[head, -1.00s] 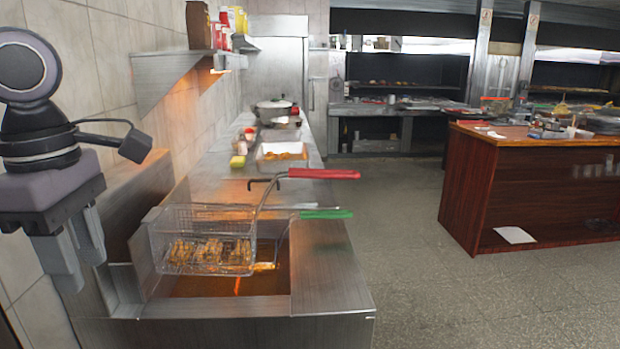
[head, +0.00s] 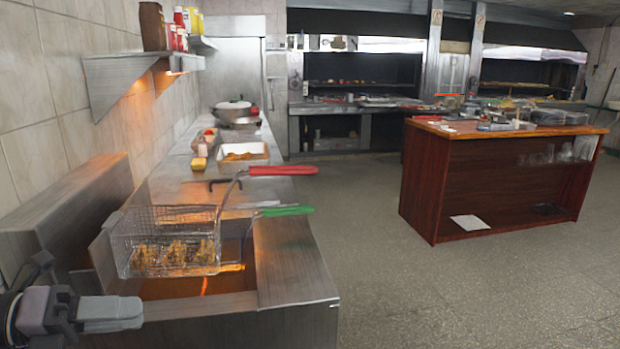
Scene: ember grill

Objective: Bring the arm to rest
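My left gripper (head: 112,313) is low at the left edge of the head view, in front of the fryer's left front corner. Its fingers point right and overlap from this side, so their gap is hidden. I see nothing held in it. My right gripper is not in view. A wire fryer basket (head: 165,228) with fried pieces (head: 172,254) in it sits raised over the fryer's oil well (head: 190,287). Its red handle (head: 283,170) points right. A green handle (head: 286,210) sticks out below it.
The steel counter (head: 290,265) runs back along the tiled wall, with a white tray (head: 258,150) and a lidded pan (head: 236,110) on it. A shelf (head: 120,82) juts from the wall. A wooden island (head: 480,185) stands right; open floor (head: 375,255) lies between.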

